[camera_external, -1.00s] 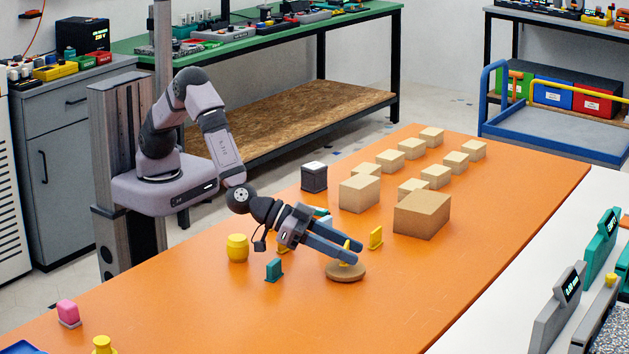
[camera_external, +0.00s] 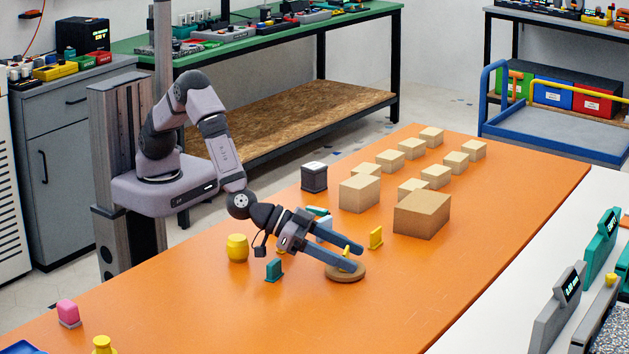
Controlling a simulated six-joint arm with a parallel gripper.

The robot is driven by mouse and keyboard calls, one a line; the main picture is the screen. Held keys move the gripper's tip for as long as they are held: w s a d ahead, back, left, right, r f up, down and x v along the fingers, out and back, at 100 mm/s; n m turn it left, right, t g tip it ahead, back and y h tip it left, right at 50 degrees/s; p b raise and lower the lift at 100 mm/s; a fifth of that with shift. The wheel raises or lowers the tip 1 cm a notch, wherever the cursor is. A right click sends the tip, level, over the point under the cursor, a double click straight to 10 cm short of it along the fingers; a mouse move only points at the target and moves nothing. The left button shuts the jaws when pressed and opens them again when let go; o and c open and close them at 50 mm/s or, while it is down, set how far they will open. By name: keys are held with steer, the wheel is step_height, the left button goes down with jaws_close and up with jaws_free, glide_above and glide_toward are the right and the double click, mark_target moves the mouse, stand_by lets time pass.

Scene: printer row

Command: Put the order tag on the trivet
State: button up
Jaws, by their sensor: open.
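The trivet (camera_external: 345,277) is a round, tan, cork-like disc lying on the orange table. A small yellow upright piece (camera_external: 346,250), apparently the order tag, shows at the trivet between the fingers of my gripper (camera_external: 352,259). The fingers hide its lower part, so its contact with the trivet cannot be seen clearly. My gripper is open, reaching in from the left and tilted down, with its fingertips low over the trivet.
A yellow tag-like piece (camera_external: 376,238) stands right of the trivet. A teal piece (camera_external: 274,270) and a yellow barrel-shaped pot (camera_external: 237,248) stand to the left. Cardboard boxes (camera_external: 422,216) fill the table behind.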

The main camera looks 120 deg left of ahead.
mark_target(344, 252)
steer(key=shift+s+d+r, duration=0.2)
steer(key=shift+s+r, duration=0.1)
steer(key=shift+s, duration=0.05)
steer(key=shift+b+v, duration=0.3)
steer(key=shift+v, duration=0.95)
step_height(344, 252, up, 7)
steer(key=p, duration=0.1)
steer(key=shift+w+a, duration=0.1)
